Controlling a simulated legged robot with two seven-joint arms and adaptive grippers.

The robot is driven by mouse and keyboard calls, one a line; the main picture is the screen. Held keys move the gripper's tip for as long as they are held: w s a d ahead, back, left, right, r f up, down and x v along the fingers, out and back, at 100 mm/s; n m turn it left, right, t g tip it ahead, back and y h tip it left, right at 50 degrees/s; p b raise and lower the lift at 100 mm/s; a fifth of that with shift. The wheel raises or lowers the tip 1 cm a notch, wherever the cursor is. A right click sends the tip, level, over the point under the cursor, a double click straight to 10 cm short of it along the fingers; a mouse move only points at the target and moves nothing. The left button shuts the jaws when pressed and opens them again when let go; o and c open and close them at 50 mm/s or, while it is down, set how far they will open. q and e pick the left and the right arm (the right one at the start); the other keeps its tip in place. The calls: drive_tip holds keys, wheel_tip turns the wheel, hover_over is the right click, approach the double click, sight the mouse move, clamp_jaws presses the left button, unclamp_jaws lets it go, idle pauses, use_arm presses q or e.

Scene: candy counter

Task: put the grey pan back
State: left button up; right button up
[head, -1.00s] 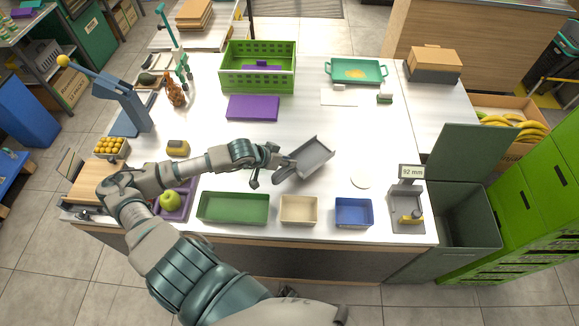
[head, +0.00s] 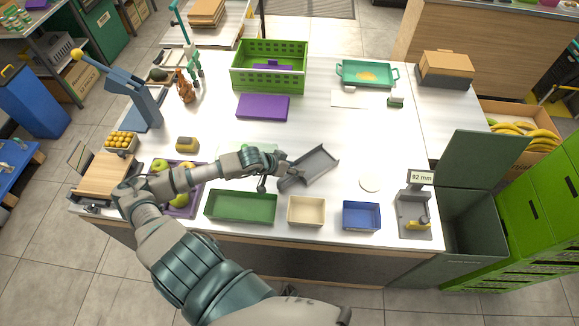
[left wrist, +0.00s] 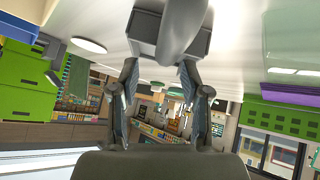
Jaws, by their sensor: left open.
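The grey pan (head: 312,167) lies on the white counter in the head view, right of my left gripper and behind the cream tray. It is turned at a slant, with its narrow end towards the gripper. My left gripper (head: 273,170) is open at that left end, with one finger low over the counter. In the left wrist view, the open fingers (left wrist: 160,75) point at a grey boxy shape (left wrist: 145,30), probably the pan, with a rounded grey part beside it. I cannot tell whether the fingers touch the pan. My right gripper is not in view.
A green tray (head: 241,220), a cream tray (head: 306,225) and a blue tray (head: 361,230) line the front edge. A grey gauge (head: 414,222) reading 92 mm stands to their right. A purple tray (head: 197,205) holds fruit. A green crate (head: 240,80) stands behind. Mid-counter is mostly clear.

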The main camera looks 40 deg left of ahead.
use_arm(q)
drive_tip(key=p+v, duration=0.8)
drive_tip(key=v, duration=0.4)
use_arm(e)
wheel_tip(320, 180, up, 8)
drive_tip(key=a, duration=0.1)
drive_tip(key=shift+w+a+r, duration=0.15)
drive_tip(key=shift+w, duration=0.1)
